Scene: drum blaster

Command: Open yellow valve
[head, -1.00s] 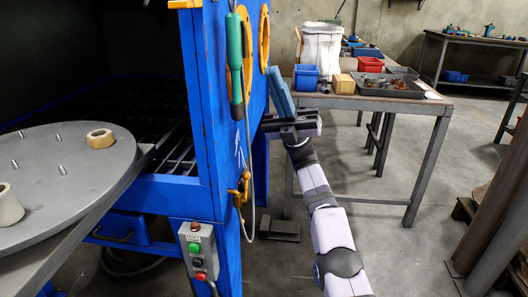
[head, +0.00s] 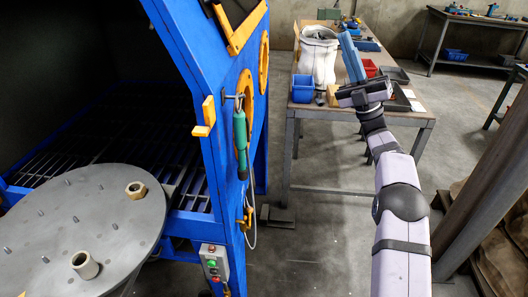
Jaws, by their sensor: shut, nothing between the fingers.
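The yellow valve (head: 246,214) is a small fitting low on the right side of the blue blasting cabinet (head: 190,60), beside a thin hanging hose. It is small in the picture, and I cannot tell how its handle is turned. My gripper (head: 349,45) has blue fingers that point up and are shut with nothing held. It is up and to the right of the valve, well apart from it, and appears in front of the workbench. My arm reaches up from the lower right.
A green-handled tool (head: 240,140) hangs on the cabinet side above the valve. A control box (head: 214,262) with buttons is below. A round turntable (head: 90,225) is at left. The workbench (head: 300,108) with bins and a white sack (head: 317,52) stands behind. Floor between is clear.

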